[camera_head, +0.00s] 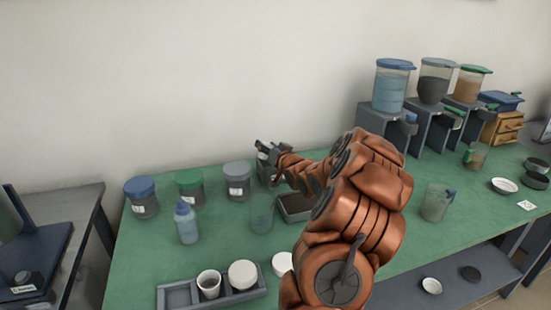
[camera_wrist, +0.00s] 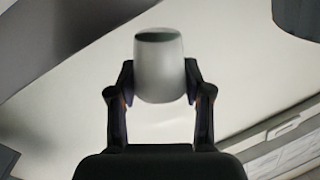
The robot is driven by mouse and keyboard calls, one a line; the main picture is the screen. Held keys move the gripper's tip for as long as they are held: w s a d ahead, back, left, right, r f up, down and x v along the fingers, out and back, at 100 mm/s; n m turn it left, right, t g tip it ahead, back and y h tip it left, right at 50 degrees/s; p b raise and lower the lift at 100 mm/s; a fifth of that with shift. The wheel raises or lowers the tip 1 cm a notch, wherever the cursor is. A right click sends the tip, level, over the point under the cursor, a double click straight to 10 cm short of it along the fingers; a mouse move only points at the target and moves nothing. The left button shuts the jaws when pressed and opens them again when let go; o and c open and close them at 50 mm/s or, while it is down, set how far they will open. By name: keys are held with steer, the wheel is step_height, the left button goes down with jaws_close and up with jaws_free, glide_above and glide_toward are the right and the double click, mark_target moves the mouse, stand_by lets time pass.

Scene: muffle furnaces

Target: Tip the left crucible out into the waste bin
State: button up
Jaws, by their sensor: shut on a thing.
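My gripper (camera_wrist: 158,84) is shut on a white crucible (camera_wrist: 158,66), with one finger on each side of it in the wrist view. A dark green band shows at the crucible's upper end; its contents cannot be made out. A grey rack (camera_head: 177,296) at the front has an empty left compartment, a white open cup (camera_head: 208,284) and a rounded white vessel (camera_head: 242,274). I cannot identify the waste bin in either view.
Lidded jars (camera_head: 141,197), a blue bottle (camera_head: 187,223) and a glass beaker (camera_head: 262,215) stand left of my arm. A dark tray (camera_head: 295,207) lies behind it. Another beaker (camera_head: 437,203) and dispensers (camera_head: 390,87) stand right.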

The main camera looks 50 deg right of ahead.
steer(key=shift+d+f+m+p, duration=0.1)
steer(key=shift+m+p, duration=0.7)
steer(key=shift+p, duration=1)
steer(key=shift+m+p, duration=0.4)
steer(key=shift+p, duration=0.55)
steer(key=shift+f+m+p, duration=0.1)
steer(key=shift+m+p, duration=0.3)
steer(key=shift+p, duration=0.15)
steer(key=shift+d+m+p, duration=0.15)
steer(key=shift+m+p, duration=0.35)
steer(key=shift+p, duration=0.45)
steer(key=shift+s+d+f+m+p, duration=0.1)
steer(key=shift+m+p, duration=0.6)
steer(key=shift+p, duration=0.3)
steer(key=shift+d+f+m+p, duration=0.1)
steer(key=shift+f+m+p, duration=0.05)
steer(key=shift+m+p, duration=0.55)
steer(key=shift+d+f+m+t, duration=0.1)
steer(key=shift+f+m+t, duration=0.1)
steer(key=shift+m+t, duration=0.15)
steer(key=shift+m+p, duration=0.25)
steer(key=shift+p, duration=0.15)
steer(key=shift+d+f+m+p, duration=0.15)
steer(key=shift+m+p, duration=0.25)
steer(key=shift+m, duration=0.2)
